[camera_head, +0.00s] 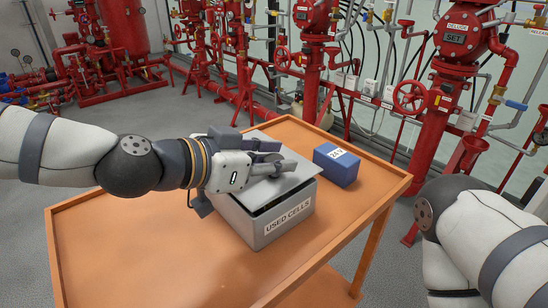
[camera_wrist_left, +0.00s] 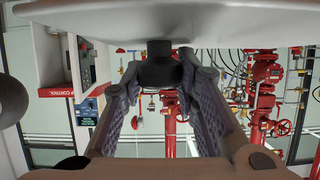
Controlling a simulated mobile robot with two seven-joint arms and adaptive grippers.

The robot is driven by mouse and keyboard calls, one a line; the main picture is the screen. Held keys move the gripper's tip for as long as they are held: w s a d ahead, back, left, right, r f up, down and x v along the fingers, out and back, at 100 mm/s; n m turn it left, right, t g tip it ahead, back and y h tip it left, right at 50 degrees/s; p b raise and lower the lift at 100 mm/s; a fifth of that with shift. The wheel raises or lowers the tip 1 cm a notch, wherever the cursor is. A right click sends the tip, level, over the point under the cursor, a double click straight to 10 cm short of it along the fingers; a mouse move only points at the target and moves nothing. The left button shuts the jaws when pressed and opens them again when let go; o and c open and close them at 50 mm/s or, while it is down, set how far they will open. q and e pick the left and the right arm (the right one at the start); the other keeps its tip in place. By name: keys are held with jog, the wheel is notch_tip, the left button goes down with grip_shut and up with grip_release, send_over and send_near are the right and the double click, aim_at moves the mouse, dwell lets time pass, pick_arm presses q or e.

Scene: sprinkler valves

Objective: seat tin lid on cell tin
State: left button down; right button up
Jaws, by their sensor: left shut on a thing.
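The cell tin (camera_head: 268,228) is a grey box labelled USED CELLS on the orange table. The tin lid (camera_head: 268,190) is a flat grey plate over the tin's top. A dark gap shows between lid and tin along the front right side, so the lid looks raised or tilted there. My left gripper (camera_head: 272,162) is over the lid, shut on its knob. In the left wrist view the dark knob (camera_wrist_left: 160,66) is between the fingers, against the pale lid (camera_wrist_left: 235,25). My gripper hides the lid's left part. My right gripper is out of view.
A blue box (camera_head: 337,167) labelled 24V stands right of the tin. The orange table (camera_head: 120,240) has a raised rim and free room at left and front. Red valves and pipes (camera_head: 455,70) stand behind it. My right arm is at the right edge.

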pick_arm(q)
jog(key=shift+f, duration=0.4)
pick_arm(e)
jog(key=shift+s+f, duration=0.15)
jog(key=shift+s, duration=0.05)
pick_arm(q)
jog(key=shift+f+b, duration=0.35)
jog(key=shift+f, duration=0.3)
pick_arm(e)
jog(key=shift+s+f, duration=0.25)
pick_arm(q)
jog(key=c, duration=1.2)
grip_release()
jog(key=p+v, duration=0.2)
jog(key=v, duration=0.5)
jog(key=shift+d+r+p, duration=0.15)
jog(key=shift+p, duration=0.2)
jog(key=shift+s+a+r, duration=0.1)
jog(key=shift+s+a, duration=0.25)
jog(key=shift+a, duration=0.2)
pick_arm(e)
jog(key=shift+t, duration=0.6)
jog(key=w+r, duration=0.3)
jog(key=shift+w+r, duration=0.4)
